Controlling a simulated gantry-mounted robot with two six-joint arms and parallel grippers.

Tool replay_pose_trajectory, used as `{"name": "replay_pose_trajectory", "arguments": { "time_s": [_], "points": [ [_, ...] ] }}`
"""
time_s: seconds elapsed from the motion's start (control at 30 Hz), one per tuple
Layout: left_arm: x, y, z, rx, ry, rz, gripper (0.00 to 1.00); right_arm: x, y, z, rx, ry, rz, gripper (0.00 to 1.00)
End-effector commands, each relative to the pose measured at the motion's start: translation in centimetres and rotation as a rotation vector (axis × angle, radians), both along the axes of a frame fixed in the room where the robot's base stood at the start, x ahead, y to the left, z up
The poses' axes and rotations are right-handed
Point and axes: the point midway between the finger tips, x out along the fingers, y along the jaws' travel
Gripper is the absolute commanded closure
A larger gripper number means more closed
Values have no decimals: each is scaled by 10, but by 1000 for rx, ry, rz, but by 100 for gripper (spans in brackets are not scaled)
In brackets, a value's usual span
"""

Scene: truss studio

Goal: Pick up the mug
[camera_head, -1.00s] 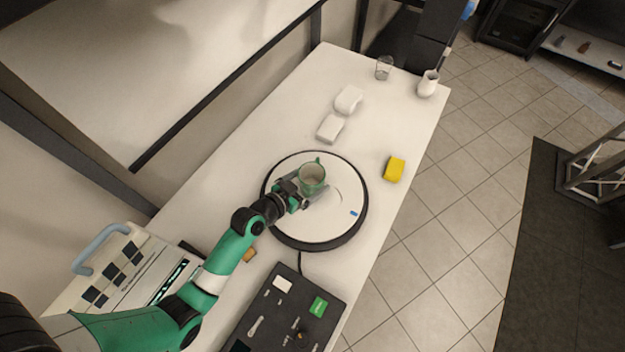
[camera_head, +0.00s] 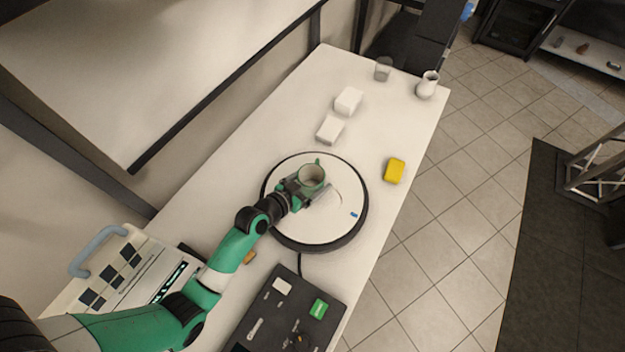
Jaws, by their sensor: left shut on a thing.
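The green mug (camera_head: 312,176) is over the white round turntable (camera_head: 325,220) with the black rim, its opening facing up. My left gripper (camera_head: 307,185) reaches in from the lower left and is shut on the mug. Its fingers partly hide the mug's near side. From this view I cannot tell whether the mug's base touches the turntable. My right gripper does not show.
A yellow block (camera_head: 395,171) lies right of the turntable. Two white blocks (camera_head: 330,129) (camera_head: 348,101), a glass (camera_head: 383,69) and a white vase (camera_head: 427,85) stand farther back. A dark control panel (camera_head: 290,315) lies at the front.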

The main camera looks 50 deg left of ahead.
Motion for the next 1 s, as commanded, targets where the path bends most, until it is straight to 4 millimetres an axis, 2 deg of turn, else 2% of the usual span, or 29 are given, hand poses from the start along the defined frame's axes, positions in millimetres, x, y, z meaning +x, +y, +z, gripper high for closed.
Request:
{"name": "replay_pose_trajectory", "arguments": {
  "time_s": [0.17,0.33,0.57,0.7,0.8,1.0],
  "points": [
    [1,0,11,0,-4,0,83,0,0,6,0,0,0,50],
    [0,-1,41,0,-5,0,83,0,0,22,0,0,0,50],
    [-41,-34,103,2,-4,-5,83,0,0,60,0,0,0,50],
    [-75,-60,114,1,1,-7,83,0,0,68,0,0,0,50],
    [-91,-74,122,2,0,-6,83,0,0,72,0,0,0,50],
    [-108,-86,130,1,-1,-3,83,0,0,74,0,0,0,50]
  ]
}}
